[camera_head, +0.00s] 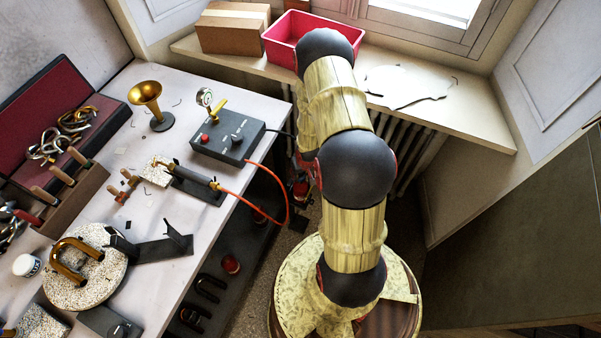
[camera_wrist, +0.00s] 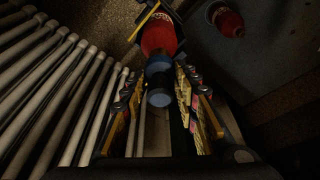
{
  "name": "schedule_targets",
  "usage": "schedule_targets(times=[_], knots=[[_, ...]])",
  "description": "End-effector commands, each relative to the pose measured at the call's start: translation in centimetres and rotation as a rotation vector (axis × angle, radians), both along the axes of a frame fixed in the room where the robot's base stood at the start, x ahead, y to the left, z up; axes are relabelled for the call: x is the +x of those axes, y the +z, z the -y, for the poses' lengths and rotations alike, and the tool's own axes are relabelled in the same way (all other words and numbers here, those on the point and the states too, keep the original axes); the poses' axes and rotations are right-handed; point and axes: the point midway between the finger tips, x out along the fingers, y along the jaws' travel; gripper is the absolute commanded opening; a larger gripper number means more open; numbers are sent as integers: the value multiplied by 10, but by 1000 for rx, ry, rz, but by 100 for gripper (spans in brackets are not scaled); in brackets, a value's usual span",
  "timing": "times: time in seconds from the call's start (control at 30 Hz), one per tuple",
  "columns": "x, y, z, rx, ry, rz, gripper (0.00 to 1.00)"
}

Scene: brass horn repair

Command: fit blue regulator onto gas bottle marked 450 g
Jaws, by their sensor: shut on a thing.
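In the wrist view a red gas bottle (camera_wrist: 158,36) stands beyond my fingers, seen from above. My gripper (camera_wrist: 159,80) is shut on the blue regulator (camera_wrist: 160,97), a short dark cylinder with a blue round end, between the two fingers. The regulator lines up with the bottle's top; I cannot tell whether they touch. A second red bottle (camera_wrist: 230,22) stands to the upper right. No weight marking can be read. In the head view my arm hides the gripper and regulator; a red bottle (camera_head: 300,188) shows beside the arm, low near the radiator.
A ribbed radiator (camera_wrist: 55,85) runs close along the left in the wrist view. The workbench (camera_head: 140,215) holds a torch (camera_head: 195,180) with an orange hose (camera_head: 287,205), and a dark control box (camera_head: 228,139). A pink bin (camera_head: 283,43) stands on the window shelf.

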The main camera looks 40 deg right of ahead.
Motion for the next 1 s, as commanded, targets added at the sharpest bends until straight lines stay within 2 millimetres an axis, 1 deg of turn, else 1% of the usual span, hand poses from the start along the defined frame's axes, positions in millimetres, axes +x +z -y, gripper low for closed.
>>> schedule_targets(times=[0.33,0.37,0.7,0.9,1.0], knots=[[0,0,0,0,0,1,10],[0,0,0,0,0,1,32],[0,0,0,0,0,0,51],[0,-1,0,0,0,0,51],[0,-1,0,0,0,-1,56]])
